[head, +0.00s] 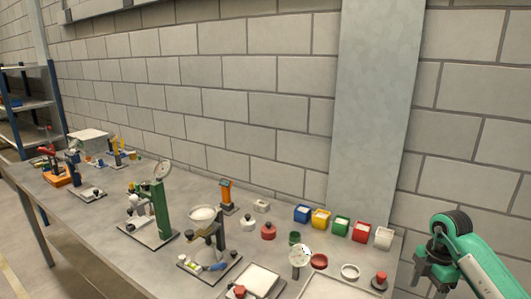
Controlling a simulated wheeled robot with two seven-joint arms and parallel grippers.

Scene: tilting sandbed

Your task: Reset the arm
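My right arm comes in at the lower right, a green link with dark joints. Its dark gripper (422,272) hangs down beside the right end of the table, empty as far as I can see. The fingers are small and dark, so I cannot tell whether they are open or shut. My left arm and gripper are out of view.
A long grey table (120,235) runs along a block wall. It holds a green stand (161,212), a stand with a white bowl (203,214), an orange device (226,194), a red-knobbed piece (379,281) and a row of coloured bins (341,226). A shelf (30,103) stands far left.

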